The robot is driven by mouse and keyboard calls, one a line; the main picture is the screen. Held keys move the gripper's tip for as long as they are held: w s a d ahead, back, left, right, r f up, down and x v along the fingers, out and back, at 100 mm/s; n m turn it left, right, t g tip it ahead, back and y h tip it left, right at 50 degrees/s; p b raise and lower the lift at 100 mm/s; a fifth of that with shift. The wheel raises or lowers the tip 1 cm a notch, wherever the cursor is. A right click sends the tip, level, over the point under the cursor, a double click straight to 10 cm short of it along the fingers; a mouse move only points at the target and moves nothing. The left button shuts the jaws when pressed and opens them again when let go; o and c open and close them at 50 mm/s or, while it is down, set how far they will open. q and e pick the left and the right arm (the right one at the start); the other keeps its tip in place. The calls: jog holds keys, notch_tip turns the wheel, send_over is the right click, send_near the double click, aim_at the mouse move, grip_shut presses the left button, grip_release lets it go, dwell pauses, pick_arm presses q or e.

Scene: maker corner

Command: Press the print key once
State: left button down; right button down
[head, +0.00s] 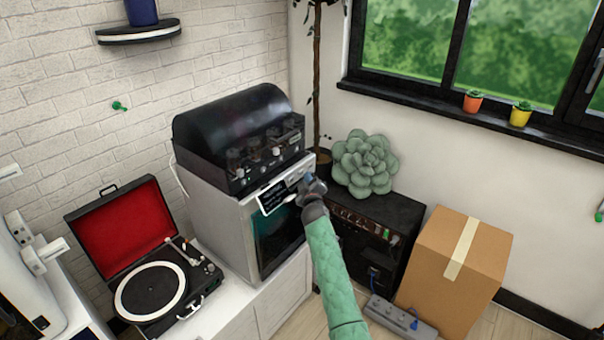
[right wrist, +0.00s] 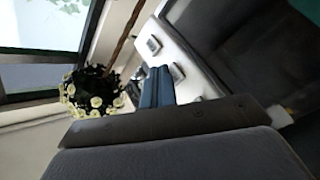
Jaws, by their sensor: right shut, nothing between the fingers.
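The machine with the keys is a pale grey box-shaped printer (head: 222,222) with a dark glass front, standing on a white cabinet. A dark display (head: 277,196) sits on its upper front edge. My right gripper (head: 310,181) is shut and empty at the right end of that panel, hiding part of it. In the right wrist view its blue fingertips (right wrist: 156,88) are close to a pale panel with small raised keys (right wrist: 153,45), one of them beside the tips (right wrist: 178,72). I cannot read which is the print key, nor tell whether the tips touch one. My left gripper is not in view.
A black amplifier-like unit with a domed cover (head: 235,135) sits on top of the printer. A red-lined turntable (head: 150,290) is to the left. A black amp (head: 400,215) with a green succulent cushion (head: 364,165) and a cardboard box (head: 480,255) stand to the right.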

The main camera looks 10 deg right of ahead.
jog(key=s+d+p, duration=0.1)
jog(key=s+d, duration=0.1)
jog(key=s+d+p, duration=0.1)
jog(key=s+p, duration=0.1)
jog(key=shift+s+d, duration=0.35)
dwell(0.5)
dwell(0.4)
